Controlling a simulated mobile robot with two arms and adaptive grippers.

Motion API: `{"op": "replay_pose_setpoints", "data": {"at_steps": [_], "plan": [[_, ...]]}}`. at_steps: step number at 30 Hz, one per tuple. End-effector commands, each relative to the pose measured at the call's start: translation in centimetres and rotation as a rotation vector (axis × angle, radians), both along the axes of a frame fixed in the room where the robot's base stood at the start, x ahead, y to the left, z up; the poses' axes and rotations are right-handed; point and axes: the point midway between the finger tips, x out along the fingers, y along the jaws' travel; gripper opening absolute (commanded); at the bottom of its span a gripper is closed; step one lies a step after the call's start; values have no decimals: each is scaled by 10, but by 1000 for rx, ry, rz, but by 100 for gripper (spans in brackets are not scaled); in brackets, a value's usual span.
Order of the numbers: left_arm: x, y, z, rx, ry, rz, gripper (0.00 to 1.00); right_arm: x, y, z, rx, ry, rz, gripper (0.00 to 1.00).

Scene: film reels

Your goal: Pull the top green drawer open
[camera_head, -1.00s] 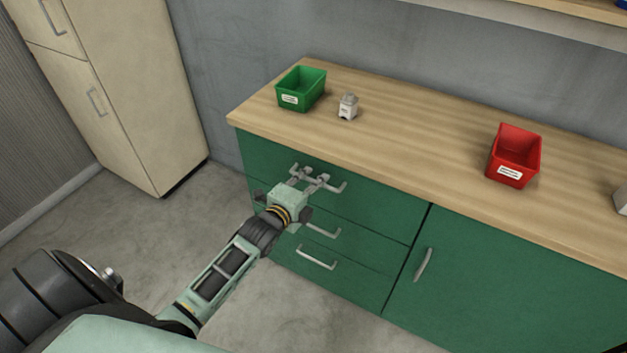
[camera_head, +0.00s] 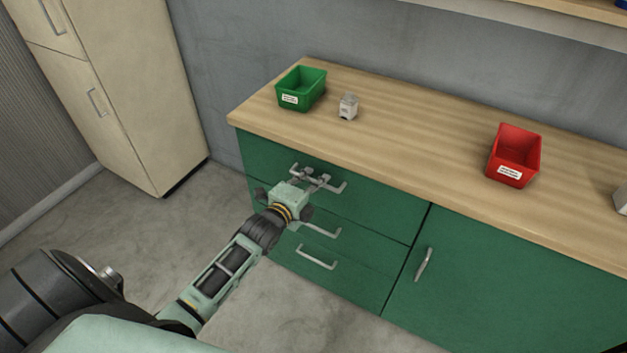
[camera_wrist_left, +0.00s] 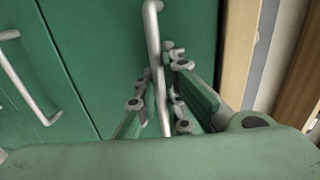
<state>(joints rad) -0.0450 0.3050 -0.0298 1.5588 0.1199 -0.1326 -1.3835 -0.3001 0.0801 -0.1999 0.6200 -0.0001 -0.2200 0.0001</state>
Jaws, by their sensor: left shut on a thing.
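The top green drawer (camera_head: 375,213) is in the upper left of the green cabinet, under the wooden top, and it looks closed, flush with the front. Its metal bar handle (camera_head: 337,188) also shows in the left wrist view (camera_wrist_left: 153,40), running between my fingers. My left gripper (camera_head: 311,176) is at this handle, and in the left wrist view its fingers (camera_wrist_left: 160,95) are shut around the bar. The gripper hides the middle of the handle in the head view. My right gripper is not in view.
Lower drawer handles (camera_head: 316,257) sit below my left gripper. A cabinet door with a handle (camera_head: 424,264) is to the right. A green bin (camera_head: 290,101), a small grey-white object (camera_head: 348,106) and a red bin (camera_head: 511,172) stand on the worktop (camera_head: 420,130). The floor in front is clear.

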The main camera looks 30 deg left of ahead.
Motion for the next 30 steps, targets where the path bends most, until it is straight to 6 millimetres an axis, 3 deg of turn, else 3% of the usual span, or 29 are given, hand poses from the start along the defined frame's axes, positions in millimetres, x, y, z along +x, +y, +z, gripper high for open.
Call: {"op": "replay_pose_setpoints", "data": {"at_steps": [5,11,21,30], "plan": [[-4,0,0,0,2,0,0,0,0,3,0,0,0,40],[-27,0,1,0,8,0,0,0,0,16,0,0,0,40],[-112,0,2,-1,10,1,0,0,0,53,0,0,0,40],[-190,0,0,-1,9,1,0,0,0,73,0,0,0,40]]}}
